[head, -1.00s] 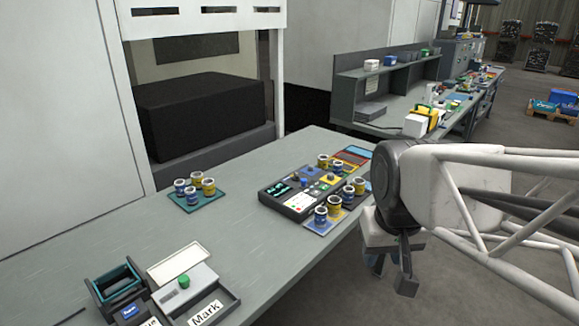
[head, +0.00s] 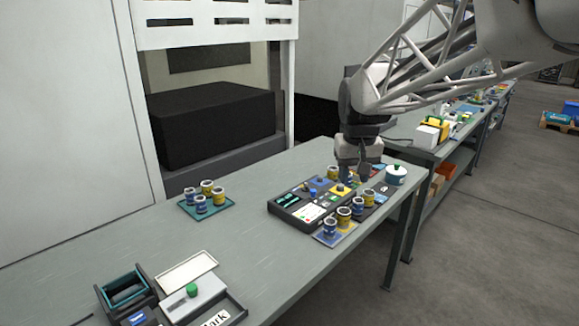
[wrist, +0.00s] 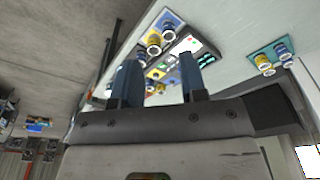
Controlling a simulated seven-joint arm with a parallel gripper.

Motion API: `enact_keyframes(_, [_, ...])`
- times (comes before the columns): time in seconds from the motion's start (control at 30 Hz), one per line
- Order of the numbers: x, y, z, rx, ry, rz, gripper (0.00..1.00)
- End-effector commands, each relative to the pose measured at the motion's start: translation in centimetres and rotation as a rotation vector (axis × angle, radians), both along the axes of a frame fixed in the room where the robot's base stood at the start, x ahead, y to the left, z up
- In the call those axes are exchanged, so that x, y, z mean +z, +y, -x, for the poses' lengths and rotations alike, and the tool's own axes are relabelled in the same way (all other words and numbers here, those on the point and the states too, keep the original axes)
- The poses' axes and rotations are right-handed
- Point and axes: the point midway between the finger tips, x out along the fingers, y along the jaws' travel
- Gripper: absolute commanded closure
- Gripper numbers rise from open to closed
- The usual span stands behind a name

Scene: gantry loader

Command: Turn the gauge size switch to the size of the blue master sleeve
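A teal tray (head: 187,206) with blue and yellow sleeves stands left of the box. A grey box with a green knob (head: 192,291) and a dark tray sit at the front. The table between is clear.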

Motion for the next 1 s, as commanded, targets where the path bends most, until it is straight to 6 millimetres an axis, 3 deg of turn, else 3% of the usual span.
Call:
enact_keyframes(0.57, [-2.5, 1.9, -14.7, 0.038, 0.046, 0.002, 0.61])
enact_keyframes(1.0, [-6.8, 3.7, -25.2, 0.066, 0.082, 0.004, 0.61])
